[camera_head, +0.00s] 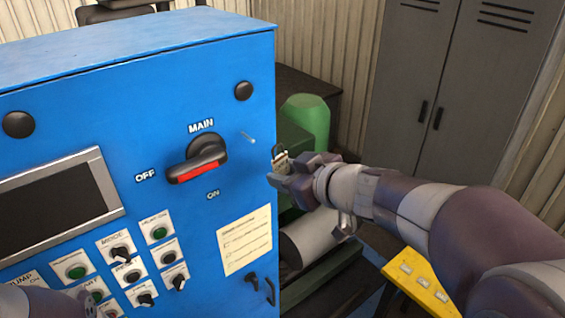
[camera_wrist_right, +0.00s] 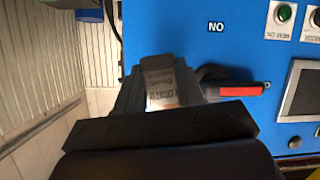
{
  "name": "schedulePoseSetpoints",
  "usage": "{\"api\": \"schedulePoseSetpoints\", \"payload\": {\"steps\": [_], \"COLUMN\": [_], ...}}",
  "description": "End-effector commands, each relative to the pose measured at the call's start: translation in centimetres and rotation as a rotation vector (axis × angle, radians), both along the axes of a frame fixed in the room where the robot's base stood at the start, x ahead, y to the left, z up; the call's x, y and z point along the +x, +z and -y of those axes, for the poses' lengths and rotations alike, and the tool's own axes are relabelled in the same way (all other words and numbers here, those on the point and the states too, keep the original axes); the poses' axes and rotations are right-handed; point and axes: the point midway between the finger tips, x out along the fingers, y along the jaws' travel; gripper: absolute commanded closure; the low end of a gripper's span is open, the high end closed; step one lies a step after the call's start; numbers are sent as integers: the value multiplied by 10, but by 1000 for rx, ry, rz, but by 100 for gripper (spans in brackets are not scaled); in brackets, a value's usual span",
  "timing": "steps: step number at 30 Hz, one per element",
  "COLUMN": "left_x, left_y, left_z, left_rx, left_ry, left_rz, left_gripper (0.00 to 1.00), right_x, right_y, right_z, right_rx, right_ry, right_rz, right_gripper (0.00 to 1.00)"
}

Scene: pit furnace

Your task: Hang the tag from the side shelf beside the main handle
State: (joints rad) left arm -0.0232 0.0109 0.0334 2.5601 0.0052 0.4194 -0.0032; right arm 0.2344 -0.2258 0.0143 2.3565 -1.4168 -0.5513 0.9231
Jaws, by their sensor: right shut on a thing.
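The blue cabinet (camera_head: 150,75) carries the main handle (camera_head: 197,165), black with a red face, lying across toward OFF. It also shows in the wrist view (camera_wrist_right: 242,90). My right gripper (camera_head: 283,170) is shut on a small pale tag (camera_head: 280,157), held off the cabinet's right edge, to the right of and a little below the peg. In the wrist view the tag (camera_wrist_right: 160,85) shows printed lettering between the fingers. The peg cannot be made out there.
A yellow side shelf (camera_head: 418,285) with several pale pieces is at lower right. A green cylinder (camera_head: 308,120) and machinery stand behind my gripper. Grey lockers (camera_head: 430,90) are at the back. Buttons, knobs and a paper notice (camera_head: 246,240) cover the panel below the handle.

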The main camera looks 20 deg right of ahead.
Motion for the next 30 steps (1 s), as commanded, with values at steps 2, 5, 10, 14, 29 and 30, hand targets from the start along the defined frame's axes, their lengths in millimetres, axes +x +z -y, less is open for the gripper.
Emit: {"api": "schedulePoseSetpoints", "payload": {"steps": [2, 5, 10, 14, 29, 30], "left_x": [0, 0, 0, 0, 0, 0], "left_y": [-1, -1, -3, -6, -17, -16], "left_z": [0, 0, 0, 0, 0, 0], "left_rx": [0, 0, 0, 0, 0, 0], "left_ry": [0, 0, 0, 0, 0, 0], "left_rz": [0, 0, 0, 0, 0, 0], "left_gripper": [43, 43, 43, 43, 43, 43], "right_x": [6, 14, 27, 37, 68, 69], "right_y": [-2, -3, -5, -7, -11, -12], "right_z": [-3, -6, -11, -15, -26, -26], "right_rx": [2, 1, 1, 0, 2, 1], "right_ry": [2, 3, 4, 4, 2, 2], "right_rz": [-1, -2, -1, -1, -3, -2], "right_gripper": [100, 100, 100, 100, 100, 100]}}
